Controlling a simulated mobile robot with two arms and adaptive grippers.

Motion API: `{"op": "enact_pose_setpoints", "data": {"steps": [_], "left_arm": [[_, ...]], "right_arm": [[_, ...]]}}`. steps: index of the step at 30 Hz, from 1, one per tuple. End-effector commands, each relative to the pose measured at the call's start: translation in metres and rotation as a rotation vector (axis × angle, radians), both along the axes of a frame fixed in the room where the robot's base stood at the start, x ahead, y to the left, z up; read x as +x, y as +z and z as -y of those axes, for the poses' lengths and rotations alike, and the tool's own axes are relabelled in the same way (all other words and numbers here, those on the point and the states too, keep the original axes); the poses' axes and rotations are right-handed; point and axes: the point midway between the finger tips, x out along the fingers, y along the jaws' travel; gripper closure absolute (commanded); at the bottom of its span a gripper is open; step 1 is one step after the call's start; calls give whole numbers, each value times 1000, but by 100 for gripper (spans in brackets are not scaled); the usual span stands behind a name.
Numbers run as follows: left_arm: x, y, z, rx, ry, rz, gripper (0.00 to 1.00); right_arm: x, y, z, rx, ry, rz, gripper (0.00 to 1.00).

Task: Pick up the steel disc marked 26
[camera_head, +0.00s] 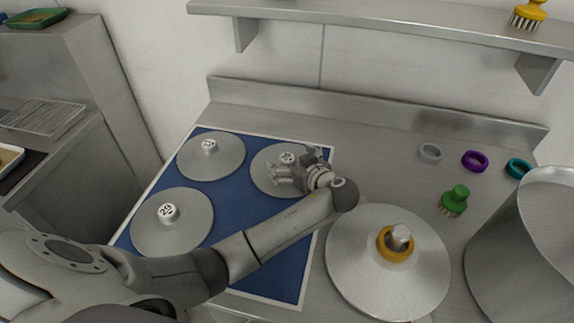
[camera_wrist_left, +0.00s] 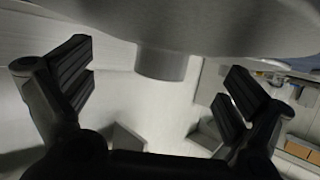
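Three steel discs with knobs and number labels lie on a blue mat (camera_head: 243,212). The near-left disc is marked 29 (camera_head: 190,237). The far-left disc (camera_head: 225,165) and the far-right disc (camera_head: 262,174) have labels too small to read surely, so I cannot tell which is 26. My left gripper (camera_head: 290,172) is over the far-right disc at its knob, hiding part of it. In the left wrist view the left gripper (camera_wrist_left: 158,88) is open, its fingers apart on either side of a steel knob (camera_wrist_left: 166,64) under a large disc surface (camera_wrist_left: 215,22). My right gripper is not in view.
A larger steel disc (camera_head: 350,270) with a yellow ring (camera_head: 383,243) round its knob lies right of the mat. Grey, purple and teal rings, a green brush (camera_head: 455,199) and a large steel pot (camera_head: 515,250) stand further right. A shelf (camera_head: 400,25) hangs above.

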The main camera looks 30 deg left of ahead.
Motion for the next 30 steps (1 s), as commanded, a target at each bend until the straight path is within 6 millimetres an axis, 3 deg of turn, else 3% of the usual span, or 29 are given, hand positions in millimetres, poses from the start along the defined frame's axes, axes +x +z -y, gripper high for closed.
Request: {"op": "enact_pose_setpoints", "data": {"steps": [2, 23, 30], "left_arm": [[0, 0, 0, 0, 0, 0, 9], [-2, -4, 1, -3, 0, -8, 99], [-2, -4, 1, -2, 0, -8, 100]], "right_arm": [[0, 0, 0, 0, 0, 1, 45], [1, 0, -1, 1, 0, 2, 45], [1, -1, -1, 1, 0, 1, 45]]}}
